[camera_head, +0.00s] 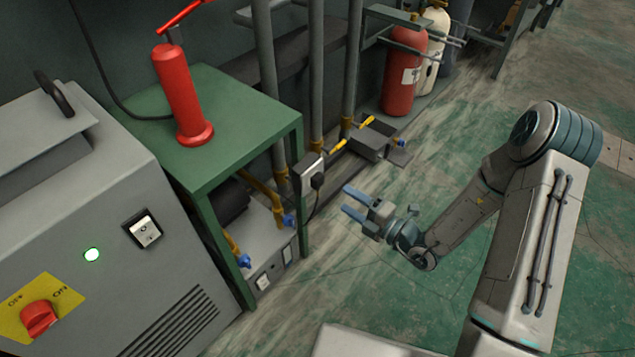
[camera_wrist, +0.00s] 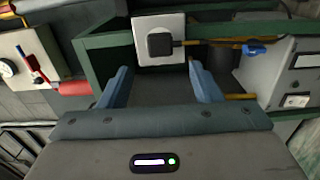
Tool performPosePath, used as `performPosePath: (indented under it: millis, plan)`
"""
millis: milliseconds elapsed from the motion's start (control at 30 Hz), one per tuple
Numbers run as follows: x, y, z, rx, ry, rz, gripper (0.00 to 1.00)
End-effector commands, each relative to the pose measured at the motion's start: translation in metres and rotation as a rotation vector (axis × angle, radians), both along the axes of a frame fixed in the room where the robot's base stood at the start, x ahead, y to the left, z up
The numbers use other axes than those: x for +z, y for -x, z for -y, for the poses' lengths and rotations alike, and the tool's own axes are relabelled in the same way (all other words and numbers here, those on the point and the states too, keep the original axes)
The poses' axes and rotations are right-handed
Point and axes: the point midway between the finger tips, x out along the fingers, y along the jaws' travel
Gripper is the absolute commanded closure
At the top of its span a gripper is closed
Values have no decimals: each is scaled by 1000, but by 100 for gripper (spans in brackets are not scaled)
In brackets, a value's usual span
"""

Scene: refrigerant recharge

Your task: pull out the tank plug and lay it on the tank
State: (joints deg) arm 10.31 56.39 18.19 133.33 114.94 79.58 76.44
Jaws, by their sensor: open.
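A black plug (camera_head: 317,181) sits in a pale socket plate (camera_head: 308,168) beside the front right leg of the green table, with a dark cable hanging from it. In the wrist view the plug (camera_wrist: 160,44) shows square-on in its plate (camera_wrist: 174,22). My gripper (camera_head: 345,200) is open and empty, to the right of the plug and apart from it. In the wrist view its blue fingers (camera_wrist: 158,68) point toward the plate, with the plug between and beyond their tips. A grey box with blue valves (camera_head: 272,262) stands under the table; I cannot tell whether it is the tank.
The green table (camera_head: 235,115) carries a red cylinder with a handle (camera_head: 180,95). A grey machine (camera_head: 110,220) with a red switch stands at left. Pipes and a low box with yellow valves (camera_head: 370,141) lie behind. A red extinguisher (camera_head: 402,72) stands at the back.

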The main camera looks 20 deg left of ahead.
Motion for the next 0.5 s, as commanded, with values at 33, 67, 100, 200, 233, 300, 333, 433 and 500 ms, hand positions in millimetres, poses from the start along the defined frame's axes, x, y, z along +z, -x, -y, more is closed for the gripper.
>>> performPosePath:
  millis: [33, 67, 100, 200, 233, 300, 333, 433, 500]
  plan:
    - [0, 0, 0, 1, 0, 1, 42]
    - [0, 0, -1, 1, 0, 1, 42]
    - [0, 0, -2, 2, 0, 1, 42]
    - [-1, -2, -7, 2, 2, 2, 42]
    - [-2, -4, -9, 2, 2, 2, 42]
    - [-2, -6, -17, 5, 2, 2, 42]
    - [-2, -8, -21, 5, 1, 3, 42]
    - [-2, -13, -35, 5, 1, 6, 42]
    - [-2, -17, -44, 5, 2, 5, 42]
